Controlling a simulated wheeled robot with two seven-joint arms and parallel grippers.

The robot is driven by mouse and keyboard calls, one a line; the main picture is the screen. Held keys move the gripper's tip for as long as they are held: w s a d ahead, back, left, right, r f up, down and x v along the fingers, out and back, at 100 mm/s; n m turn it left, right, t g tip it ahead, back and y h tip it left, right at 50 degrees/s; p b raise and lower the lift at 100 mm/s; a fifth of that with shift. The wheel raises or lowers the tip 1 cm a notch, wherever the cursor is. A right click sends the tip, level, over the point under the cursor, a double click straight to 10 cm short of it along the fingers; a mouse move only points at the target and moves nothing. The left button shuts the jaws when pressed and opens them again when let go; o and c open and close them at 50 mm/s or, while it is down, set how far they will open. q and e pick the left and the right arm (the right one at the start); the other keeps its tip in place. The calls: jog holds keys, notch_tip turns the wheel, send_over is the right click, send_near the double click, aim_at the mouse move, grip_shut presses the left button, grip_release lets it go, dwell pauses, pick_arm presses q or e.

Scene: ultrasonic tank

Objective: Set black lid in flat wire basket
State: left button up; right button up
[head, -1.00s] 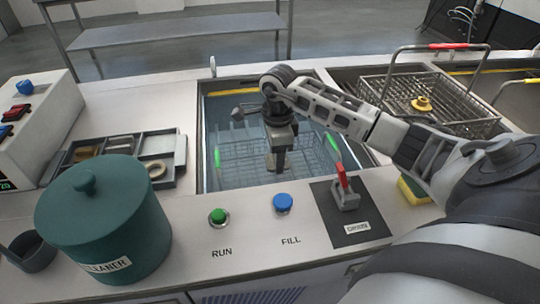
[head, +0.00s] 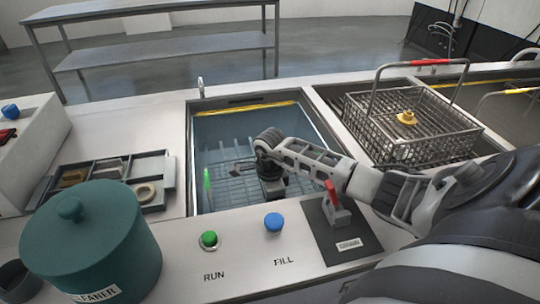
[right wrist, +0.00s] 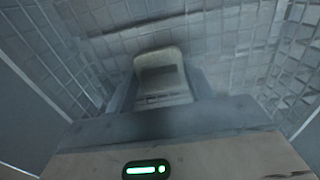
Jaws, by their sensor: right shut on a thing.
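My right gripper (head: 270,188) reaches down into the open tank, low over the wire basket (head: 225,165) inside it. This basket has a green grip (head: 207,182) at its left side. In the right wrist view, one pale fingertip shows with a dark patch (right wrist: 160,77), which I take to be the black lid; the rest of it is hidden by the gripper. The gripper is shut on it, with basket mesh on both sides. Whether the lid touches the basket floor I cannot tell. My left gripper is in neither view.
A second wire basket (head: 385,132) with a red-topped handle and a yellow piece (head: 407,117) stands right of the tank. A teal cleaner pot (head: 90,245), divided tray (head: 170,170), green and blue buttons and a red lever (head: 333,192) surround the tank's near and left edges.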

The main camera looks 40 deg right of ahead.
jog(key=o, duration=1.3)
jog(key=shift+o, duration=0.2)
notch_tip(320, 180, up, 12)
